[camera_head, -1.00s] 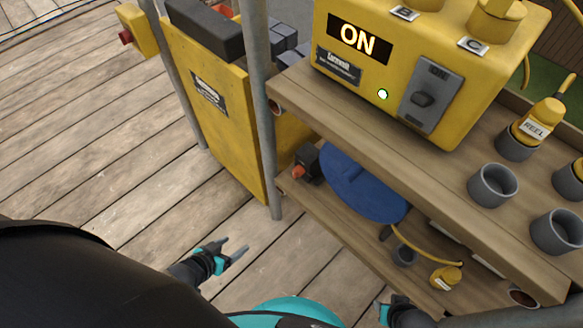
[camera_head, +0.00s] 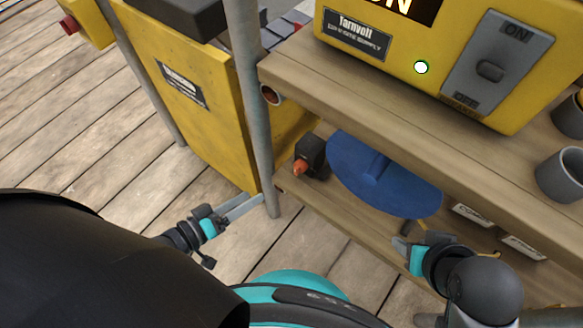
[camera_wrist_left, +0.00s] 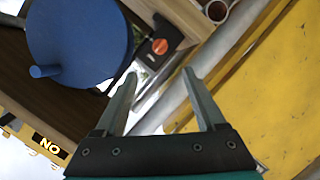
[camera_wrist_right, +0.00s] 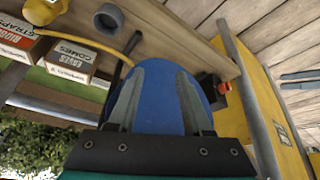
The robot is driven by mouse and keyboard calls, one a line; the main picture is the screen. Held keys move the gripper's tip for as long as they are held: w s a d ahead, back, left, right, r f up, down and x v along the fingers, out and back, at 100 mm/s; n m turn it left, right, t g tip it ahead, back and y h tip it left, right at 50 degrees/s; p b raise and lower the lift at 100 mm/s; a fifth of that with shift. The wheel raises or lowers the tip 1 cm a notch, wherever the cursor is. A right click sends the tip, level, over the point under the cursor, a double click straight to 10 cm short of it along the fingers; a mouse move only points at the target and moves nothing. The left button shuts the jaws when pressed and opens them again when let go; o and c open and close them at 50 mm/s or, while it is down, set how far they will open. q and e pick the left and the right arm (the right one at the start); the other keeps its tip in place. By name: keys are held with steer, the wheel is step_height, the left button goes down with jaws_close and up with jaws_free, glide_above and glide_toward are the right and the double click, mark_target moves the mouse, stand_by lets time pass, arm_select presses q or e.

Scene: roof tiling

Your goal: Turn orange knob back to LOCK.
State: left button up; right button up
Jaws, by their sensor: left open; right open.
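The orange knob (camera_head: 299,167) sits on a small black box (camera_head: 312,153) on the lower shelf, left of a blue disc (camera_head: 375,178). In the left wrist view the knob (camera_wrist_left: 160,46) shows beyond my fingertips, and its marking is too small to read. My left gripper (camera_head: 250,205) is open and empty, below and left of the knob, near the grey pole. My right gripper (camera_head: 415,242) is open and empty at the lower right, by the blue disc's lower edge. In the right wrist view the blue disc (camera_wrist_right: 155,100) shows between the fingers and the knob (camera_wrist_right: 223,88) beyond them.
A grey pole (camera_head: 253,110) stands just left of the knob, beside a yellow cabinet (camera_head: 185,125). The upper shelf (camera_head: 400,125) overhangs the lower one and carries a yellow power supply (camera_head: 421,45). Labelled boxes (camera_head: 473,212) stand on the lower shelf at the right.

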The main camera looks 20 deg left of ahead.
arm_select(q)
steer(key=w, duration=0.1)
steer(key=b, duration=0.3)
glide_toward(299, 168)
steer(key=shift+f, duration=0.9)
steer(key=b+x, duration=0.1)
steer(key=x, duration=0.1)
steer(key=b+x, duration=0.1)
steer(key=x, duration=0.4)
steer(key=shift+w+a+b, duration=0.2)
steer(key=shift+a+b, duration=0.05)
steer(key=shift+b, duration=0.15)
steer(key=shift+w+d, duration=0.3)
steer(key=shift+w, duration=0.25)
arm_select(e)
steer(key=w+a+r+t+y, duration=0.1)
steer(key=w+a+t+y, duration=0.1)
steer(key=a+t, duration=0.3)
steer(key=w+a+r+t+y, duration=0.1)
steer(key=w+a+t+y, duration=0.1)
steer(key=a+t, duration=0.3)
steer(key=shift+w+a+r+t+y, duration=0.2)
steer(key=shift+w+a+t+y, duration=0.15)
steer(key=shift+t+y, duration=0.35)
arm_select(q)
jaws_close()
